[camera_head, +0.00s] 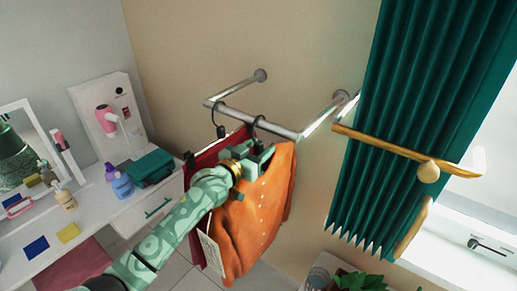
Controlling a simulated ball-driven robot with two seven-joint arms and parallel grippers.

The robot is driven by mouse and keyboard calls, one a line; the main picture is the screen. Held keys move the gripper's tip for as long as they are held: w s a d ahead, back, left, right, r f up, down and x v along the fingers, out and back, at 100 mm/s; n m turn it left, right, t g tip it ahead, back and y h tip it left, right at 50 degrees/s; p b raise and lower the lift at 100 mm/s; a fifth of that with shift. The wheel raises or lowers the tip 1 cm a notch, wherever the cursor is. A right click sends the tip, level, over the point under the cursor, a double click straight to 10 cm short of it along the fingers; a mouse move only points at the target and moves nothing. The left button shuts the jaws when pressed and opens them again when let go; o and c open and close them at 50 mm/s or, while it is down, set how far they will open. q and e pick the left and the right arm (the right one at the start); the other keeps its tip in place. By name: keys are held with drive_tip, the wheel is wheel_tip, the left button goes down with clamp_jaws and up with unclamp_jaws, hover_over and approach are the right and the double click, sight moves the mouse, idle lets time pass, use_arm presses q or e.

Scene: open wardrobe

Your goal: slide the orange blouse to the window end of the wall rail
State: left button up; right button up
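The orange blouse (258,222) hangs from a dark hook on the wall rail (262,124), near the rail's right end. A dark red garment (207,158) hangs just left of it on another dark hook. My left gripper (262,152) is at the top of the orange blouse, just below its hook. Its fingers are partly hidden, so I cannot tell whether they are shut on the hanger. A white tag (211,252) shows at the blouse's lower left. My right gripper is not in view.
A green curtain (405,110) and a wooden bar (400,150) with a knob stand right of the rail, beside the window. A white vanity (95,215) with bottles and a mirror is at left. A plant (360,281) is below.

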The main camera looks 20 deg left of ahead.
use_arm(q)
drive_tip(key=c, duration=0.9)
drive_tip(key=shift+s+d+p, duration=0.4)
drive_tip(key=shift+d+p, duration=0.2)
drive_tip(key=shift+d, duration=0.4)
drive_tip(key=shift+s+d+p, duration=0.35)
drive_tip(key=shift+d+p, duration=0.3)
drive_tip(key=shift+d, duration=0.4)
drive_tip(key=shift+s+d+p, duration=0.4)
drive_tip(key=shift+d+p, duration=0.2)
drive_tip(key=shift+d, duration=0.4)
drive_tip(key=o, duration=0.9)
drive_tip(key=shift+a, duration=0.1)
drive_tip(key=shift+f, duration=0.1)
drive_tip(key=b+v, duration=0.1)
drive_tip(key=v, duration=1.5)
drive_tip(key=shift+s, duration=0.1)
